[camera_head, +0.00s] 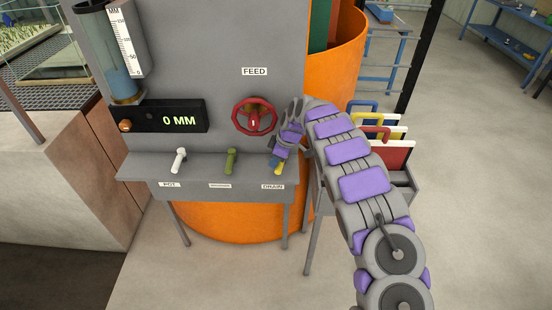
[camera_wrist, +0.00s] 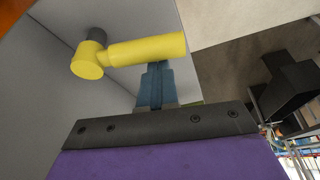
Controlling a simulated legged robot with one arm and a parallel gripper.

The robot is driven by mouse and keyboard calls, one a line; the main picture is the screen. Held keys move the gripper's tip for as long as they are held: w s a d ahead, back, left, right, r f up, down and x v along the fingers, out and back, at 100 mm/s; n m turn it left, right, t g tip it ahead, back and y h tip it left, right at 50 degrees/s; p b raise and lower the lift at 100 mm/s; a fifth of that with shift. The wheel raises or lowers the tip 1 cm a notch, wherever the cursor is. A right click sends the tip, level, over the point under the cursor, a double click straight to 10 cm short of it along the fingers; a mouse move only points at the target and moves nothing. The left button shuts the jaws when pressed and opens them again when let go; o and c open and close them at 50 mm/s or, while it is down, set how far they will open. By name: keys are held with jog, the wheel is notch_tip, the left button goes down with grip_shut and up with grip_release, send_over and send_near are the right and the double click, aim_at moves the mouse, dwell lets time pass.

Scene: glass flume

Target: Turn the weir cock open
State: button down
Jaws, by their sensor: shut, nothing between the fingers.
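Three cocks stand in a row on the grey bench panel. The white cock (camera_head: 179,160) is above the label POT. The green cock (camera_head: 231,161) is in the middle, above a label (camera_head: 220,186) too small to read. The yellow cock (camera_head: 279,169) is above the label DRAIN and partly hidden by my gripper (camera_head: 279,159). I cannot read which one is the weir cock. In the wrist view my gripper (camera_wrist: 156,66) is shut and empty, its fingertips right at the yellow cock's lever (camera_wrist: 147,49). I cannot tell whether they touch it.
A red FEED handwheel (camera_head: 254,117) sits on the panel above the cocks, close to my gripper. A black display (camera_head: 160,117) reads 0 MM. An orange tank (camera_head: 333,70) stands behind. A rack of boards (camera_head: 391,155) is to the right, behind my arm.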

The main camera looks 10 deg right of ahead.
jog(key=shift+s+d, duration=0.3)
jog(key=shift+d, duration=0.45)
jog(key=shift+r, duration=0.1)
